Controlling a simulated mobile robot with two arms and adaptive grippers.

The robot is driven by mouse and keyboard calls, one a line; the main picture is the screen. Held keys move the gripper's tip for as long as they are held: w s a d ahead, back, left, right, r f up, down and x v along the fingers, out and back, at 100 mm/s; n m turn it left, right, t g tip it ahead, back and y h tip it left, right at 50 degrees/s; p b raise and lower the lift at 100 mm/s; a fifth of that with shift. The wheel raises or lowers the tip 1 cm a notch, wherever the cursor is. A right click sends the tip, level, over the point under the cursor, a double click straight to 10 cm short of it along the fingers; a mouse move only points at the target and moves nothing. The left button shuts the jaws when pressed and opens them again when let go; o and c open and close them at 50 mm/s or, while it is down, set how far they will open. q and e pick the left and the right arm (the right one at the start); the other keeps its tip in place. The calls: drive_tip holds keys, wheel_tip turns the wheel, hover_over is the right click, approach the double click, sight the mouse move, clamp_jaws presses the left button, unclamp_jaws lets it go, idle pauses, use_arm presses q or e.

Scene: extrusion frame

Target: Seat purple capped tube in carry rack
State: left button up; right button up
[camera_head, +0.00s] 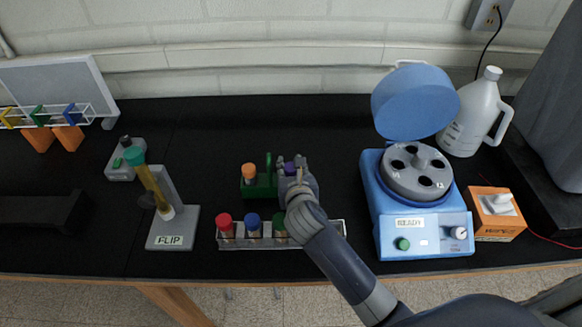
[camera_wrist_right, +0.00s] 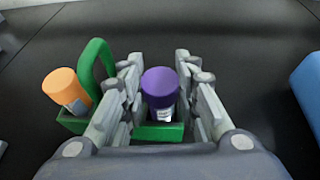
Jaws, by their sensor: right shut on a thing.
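The purple capped tube (camera_wrist_right: 160,92) is upright between the fingers of my right gripper (camera_wrist_right: 161,100), which is shut on it. The purple cap (camera_head: 290,168) also shows in the head view, partly behind the gripper (camera_head: 297,180). The green carry rack (camera_head: 262,188) has a tall handle and holds an orange capped tube (camera_head: 249,172) on its left side. In the wrist view the purple tube is at the right side of the green rack (camera_wrist_right: 96,62), over its right part. Its lower end is hidden, so I cannot tell how deep it sits. My left gripper is not in view.
A clear rack (camera_head: 338,228) with red, blue and green capped tubes is in front. A blue centrifuge (camera_head: 425,238) with its lid up stands right, beside an orange box (camera_head: 496,215) and white jug (camera_head: 478,115). A FLIP stand (camera_head: 172,228) holds a tube at left.

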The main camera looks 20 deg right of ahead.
drive_tip(key=shift+f, duration=0.1)
drive_tip(key=o, duration=0.9)
drive_tip(key=shift+s, duration=0.15)
drive_tip(key=b+v, duration=0.1)
drive_tip(key=v, duration=1)
drive_tip(key=shift+s+r, duration=0.3)
drive_tip(key=shift+r, duration=0.1)
drive_tip(key=shift+f, duration=0.1)
